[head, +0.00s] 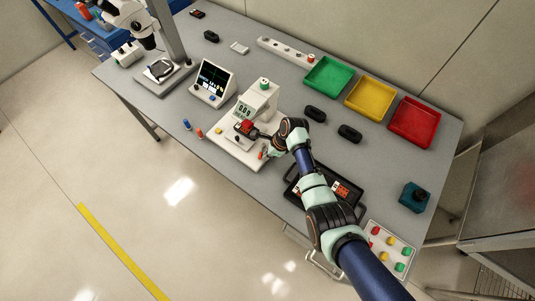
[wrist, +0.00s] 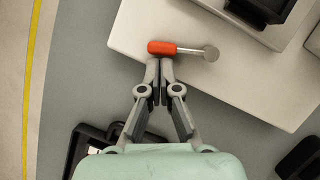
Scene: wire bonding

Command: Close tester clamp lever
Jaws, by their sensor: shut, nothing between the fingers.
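The tester (head: 258,100) is a white machine with a display, on a white base plate (head: 222,146); the base also shows in the wrist view (wrist: 245,85). The clamp lever (wrist: 162,47) has a red-orange handle with a metal rod running right to a round metal end. In the head view, its handle (head: 263,152) is small beside my gripper (head: 267,147). In the wrist view, my gripper (wrist: 159,63) is shut and empty. Its fingertips are at the near side of the handle, very close to it; I cannot tell whether they touch.
A dark part with red (head: 245,127) sits on the tester. A black tray (head: 297,191) with red parts lies under my arm. Green (head: 328,76), yellow (head: 369,98) and red (head: 413,121) bins stand at the back. A screen unit (head: 213,83) is left of the tester.

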